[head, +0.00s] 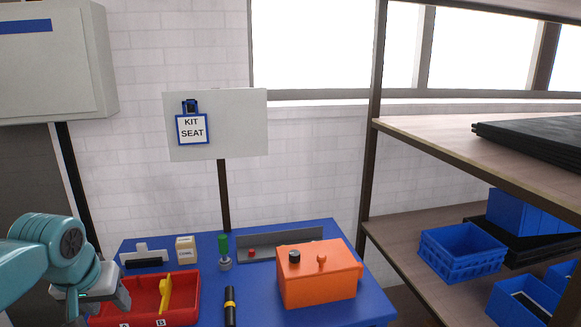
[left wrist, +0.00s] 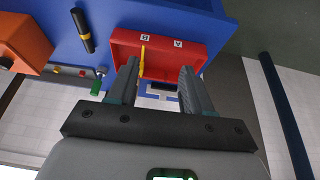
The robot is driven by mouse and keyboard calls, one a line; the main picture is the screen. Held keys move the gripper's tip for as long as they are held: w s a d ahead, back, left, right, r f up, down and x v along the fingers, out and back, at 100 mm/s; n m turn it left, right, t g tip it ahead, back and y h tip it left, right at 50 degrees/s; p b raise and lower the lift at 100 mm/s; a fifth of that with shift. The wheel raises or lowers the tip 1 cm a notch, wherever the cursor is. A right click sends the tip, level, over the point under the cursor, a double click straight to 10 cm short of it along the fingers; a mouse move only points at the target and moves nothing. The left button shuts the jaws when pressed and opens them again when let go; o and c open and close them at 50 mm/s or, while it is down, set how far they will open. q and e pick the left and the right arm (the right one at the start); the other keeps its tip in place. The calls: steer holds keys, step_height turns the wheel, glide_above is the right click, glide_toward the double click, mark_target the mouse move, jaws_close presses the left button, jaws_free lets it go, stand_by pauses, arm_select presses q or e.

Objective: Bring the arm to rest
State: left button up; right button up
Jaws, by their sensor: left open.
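My left arm comes in from the left in the head view. Its gripper (head: 96,303) hangs over the left end of the red tray (head: 182,316), in front of part of it. In the left wrist view the two fingers of this gripper (left wrist: 158,72) stand apart, with nothing held between them. The red tray (left wrist: 118,40) lies beyond the fingertips there, with labels A and B on its rim. A yellow piece (head: 165,292) stands in the tray, and it also shows in the left wrist view (left wrist: 142,60). My right gripper is not in view.
The blue table (head: 375,303) also holds an orange box (head: 318,285), a black and yellow tool (head: 230,308), a green-handled item (head: 223,246), small blocks (head: 185,250) and a grey rail (head: 265,252). A KIT SEAT sign (head: 215,150) stands behind. Shelves with blue crates (head: 462,258) stand right.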

arm_select(q)
steer(key=s+d+f+m+g+h+p, duration=0.1)
steer(key=s+d+f+h, duration=0.1)
steer(key=d+f, duration=0.8)
steer(key=s+d+f+m+g+h+p, duration=0.15)
steer(key=d+f, duration=0.25)
steer(key=f, duration=1.2)
steer(key=s+d+f, duration=0.2)
steer(key=s+f, duration=0.2)
steer(key=s, duration=0.2)
steer(key=s+d+f+n+g+h, duration=0.1)
steer(key=s+d+f, duration=0.2)
steer(key=s, duration=0.3)
steer(key=s+d+f+p, duration=0.1)
steer(key=s+d+f, duration=0.2)
steer(key=s+f, duration=0.2)
steer(key=shift+s+d+f+n, duration=0.15)
steer(key=shift+s+n, duration=0.2)
steer(key=shift+s, duration=0.55)
